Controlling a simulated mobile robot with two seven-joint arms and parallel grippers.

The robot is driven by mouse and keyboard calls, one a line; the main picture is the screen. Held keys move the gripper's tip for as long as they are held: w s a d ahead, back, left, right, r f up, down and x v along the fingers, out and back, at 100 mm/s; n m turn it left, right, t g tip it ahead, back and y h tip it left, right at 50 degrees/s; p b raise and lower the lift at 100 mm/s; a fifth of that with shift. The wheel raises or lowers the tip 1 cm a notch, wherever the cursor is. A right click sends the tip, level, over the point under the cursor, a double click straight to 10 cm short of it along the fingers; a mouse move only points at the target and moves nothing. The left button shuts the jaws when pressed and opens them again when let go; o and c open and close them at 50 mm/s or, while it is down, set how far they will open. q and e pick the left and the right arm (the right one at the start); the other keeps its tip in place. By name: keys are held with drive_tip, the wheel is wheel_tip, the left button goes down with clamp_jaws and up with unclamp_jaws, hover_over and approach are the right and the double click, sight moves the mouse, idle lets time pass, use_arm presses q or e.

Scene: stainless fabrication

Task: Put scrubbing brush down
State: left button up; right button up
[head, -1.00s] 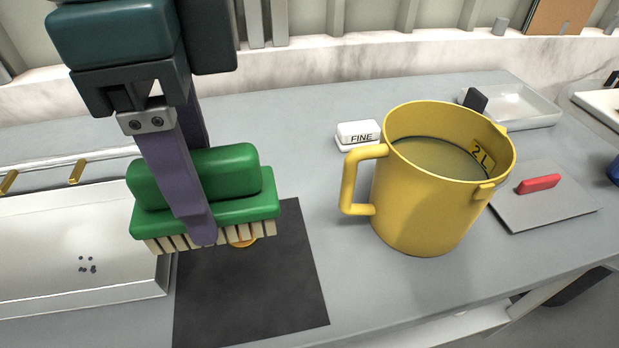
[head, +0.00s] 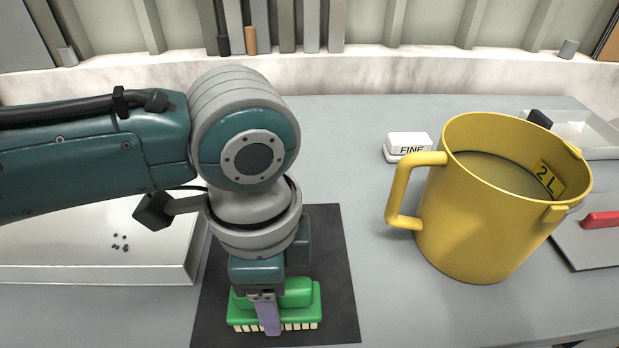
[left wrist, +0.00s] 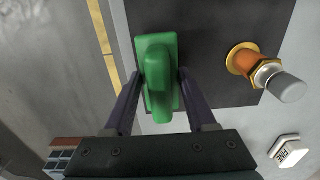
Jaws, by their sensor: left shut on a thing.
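The green scrubbing brush (head: 300,297) has pale bristles that point down. My left gripper (head: 267,312) is shut on its raised handle, one purple finger on each side. The brush is over the front part of the dark mat (head: 335,260), bristles on it or very close to it; I cannot tell whether they touch. In the left wrist view the brush (left wrist: 158,75) sits between the fingers of my left gripper (left wrist: 158,88), over the edge of the mat (left wrist: 215,60). My right gripper is not in view.
A yellow 2 L jug (head: 480,235) stands right of the mat, with a white FINE block (head: 408,145) behind it. A white tray (head: 100,272) is at left. An orange and metal fitting (left wrist: 262,72) is on the mat, hidden by my arm in the head view.

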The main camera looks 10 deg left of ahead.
use_arm(q)
drive_tip(key=shift+f, duration=0.4)
